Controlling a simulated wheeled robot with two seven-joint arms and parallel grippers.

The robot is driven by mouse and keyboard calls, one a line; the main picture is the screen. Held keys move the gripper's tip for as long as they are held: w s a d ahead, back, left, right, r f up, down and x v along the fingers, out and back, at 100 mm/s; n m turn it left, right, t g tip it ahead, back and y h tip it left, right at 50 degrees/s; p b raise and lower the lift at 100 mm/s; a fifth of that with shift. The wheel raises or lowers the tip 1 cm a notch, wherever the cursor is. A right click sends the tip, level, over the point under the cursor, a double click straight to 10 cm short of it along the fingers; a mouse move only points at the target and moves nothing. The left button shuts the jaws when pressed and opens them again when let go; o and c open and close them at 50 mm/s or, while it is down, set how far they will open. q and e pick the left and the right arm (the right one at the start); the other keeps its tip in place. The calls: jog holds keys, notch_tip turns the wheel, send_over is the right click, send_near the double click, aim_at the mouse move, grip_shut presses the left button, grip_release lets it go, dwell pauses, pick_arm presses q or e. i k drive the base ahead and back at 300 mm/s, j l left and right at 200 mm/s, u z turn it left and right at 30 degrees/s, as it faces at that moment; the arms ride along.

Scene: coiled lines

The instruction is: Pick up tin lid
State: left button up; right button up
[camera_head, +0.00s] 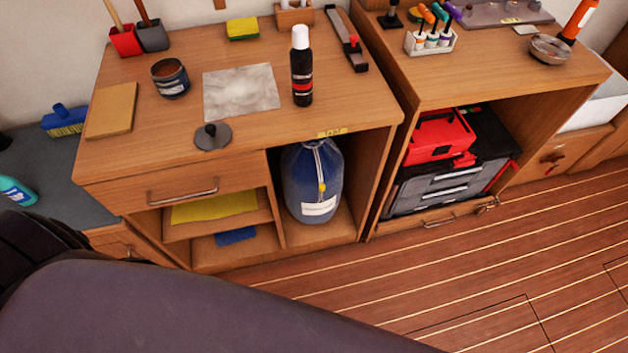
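A dark grey round lid with a small knob on top, which looks like the tin lid (220,139), lies flat near the front edge of the left wooden cabinet top (140,138). An open tin (171,84) with a dark blue and white side stands behind it to the left, with no lid on it. Neither of my grippers is in view. A large dark grey part of my own body fills the lower left of the head view.
A black bottle with a white cap (302,75) stands right of the lid. A pale sheet (241,90) lies behind it and a tan board (111,110) to the left. The wooden floor (450,270) at right is clear.

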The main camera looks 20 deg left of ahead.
aim_at(213, 136)
jog(key=u, duration=1.5)
